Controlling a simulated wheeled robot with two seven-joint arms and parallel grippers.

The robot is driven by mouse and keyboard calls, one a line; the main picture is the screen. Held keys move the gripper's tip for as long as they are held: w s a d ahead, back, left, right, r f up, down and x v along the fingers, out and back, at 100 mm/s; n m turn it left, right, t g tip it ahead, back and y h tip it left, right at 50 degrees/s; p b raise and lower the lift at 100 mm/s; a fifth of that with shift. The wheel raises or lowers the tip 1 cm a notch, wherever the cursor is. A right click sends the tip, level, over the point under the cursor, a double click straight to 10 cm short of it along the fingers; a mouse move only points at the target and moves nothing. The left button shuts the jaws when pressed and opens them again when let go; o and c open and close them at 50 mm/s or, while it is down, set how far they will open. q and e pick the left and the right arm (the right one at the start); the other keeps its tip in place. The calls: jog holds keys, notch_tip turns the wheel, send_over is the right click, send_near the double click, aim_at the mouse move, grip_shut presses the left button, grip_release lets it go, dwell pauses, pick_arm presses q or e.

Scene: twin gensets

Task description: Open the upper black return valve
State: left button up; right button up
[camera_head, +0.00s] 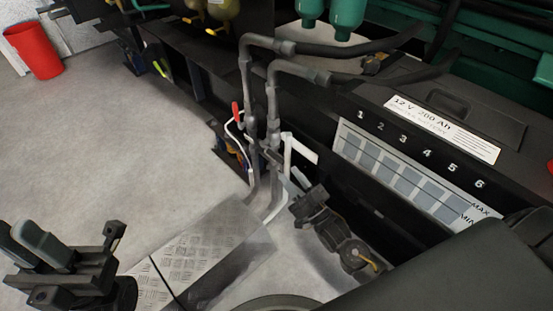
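Two grey bent pipes (271,95) run from the black hoses down to the floor beside the machine. A small red-handled valve (237,112) with a white line sits left of the pipes, and a white bracket-like part (299,148) sits right of them. I cannot clearly make out a black valve handle among these pipes. My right gripper (293,190) is low beside the pipes, pointing up and left toward them. Its fingers are small and partly hidden, so its opening and any contact are unclear. My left gripper (34,243) is at lower left, away from the pipes, its pads close together and empty.
A battery box (450,92) with a white label and numbered cell windows stands at right. Green machinery (348,14) and yellow parts (218,14) are above. A red bucket (35,50) stands at upper left. The grey floor (120,130) at left is clear.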

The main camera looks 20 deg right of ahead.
aim_at(281, 163)
jog(key=b+x, duration=0.1)
jog(key=x, duration=0.6)
jog(key=shift+w+a+r, duration=0.1)
jog(key=shift+w, duration=0.25)
grip_shut()
